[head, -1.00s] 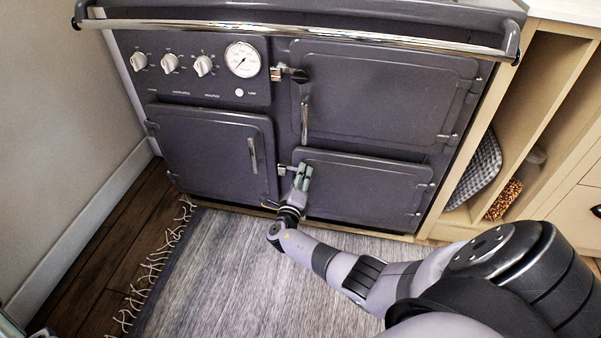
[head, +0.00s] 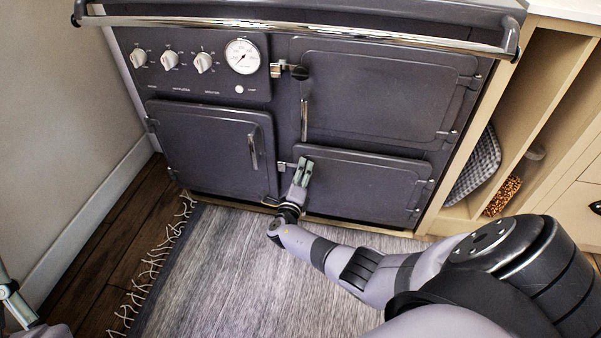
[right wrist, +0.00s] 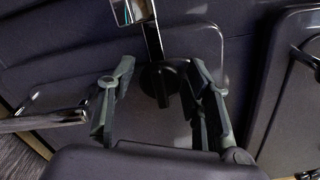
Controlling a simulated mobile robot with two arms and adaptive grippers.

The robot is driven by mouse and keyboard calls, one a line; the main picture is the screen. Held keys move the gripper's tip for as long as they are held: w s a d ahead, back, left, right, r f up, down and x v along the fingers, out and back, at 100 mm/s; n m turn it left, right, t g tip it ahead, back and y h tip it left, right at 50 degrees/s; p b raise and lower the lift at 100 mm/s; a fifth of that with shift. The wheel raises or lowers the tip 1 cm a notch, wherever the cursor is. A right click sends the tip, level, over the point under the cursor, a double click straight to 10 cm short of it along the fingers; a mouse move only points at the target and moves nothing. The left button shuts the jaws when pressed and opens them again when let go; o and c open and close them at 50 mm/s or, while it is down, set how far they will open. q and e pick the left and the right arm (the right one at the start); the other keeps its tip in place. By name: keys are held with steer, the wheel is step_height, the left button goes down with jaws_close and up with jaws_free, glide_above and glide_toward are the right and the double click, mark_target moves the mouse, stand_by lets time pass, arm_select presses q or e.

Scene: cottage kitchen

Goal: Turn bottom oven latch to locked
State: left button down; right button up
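The bottom oven door (head: 365,190) is the lower right door of the dark grey range, and it looks closed. Its latch (head: 285,166) shows as a small metal piece at the door's left edge; the rest is hidden behind my right gripper (head: 304,165). In the right wrist view, the latch's black knob (right wrist: 162,82) with a metal bar lies between the two fingers of my right gripper (right wrist: 160,95). The fingers are apart, with visible gaps to the knob on both sides. Part of my left gripper (head: 12,296) shows at the lower left edge, cut off.
A similar latch (head: 290,71) is on the upper right door. Vertical door handles (head: 304,120) and a chrome rail (head: 300,25) stick out from the range. A fringed rug (head: 235,270) covers the floor. Open wooden shelves (head: 525,110) stand at the right.

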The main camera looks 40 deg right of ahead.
steer(key=shift+o, duration=0.3)
steer(key=v, duration=1.2)
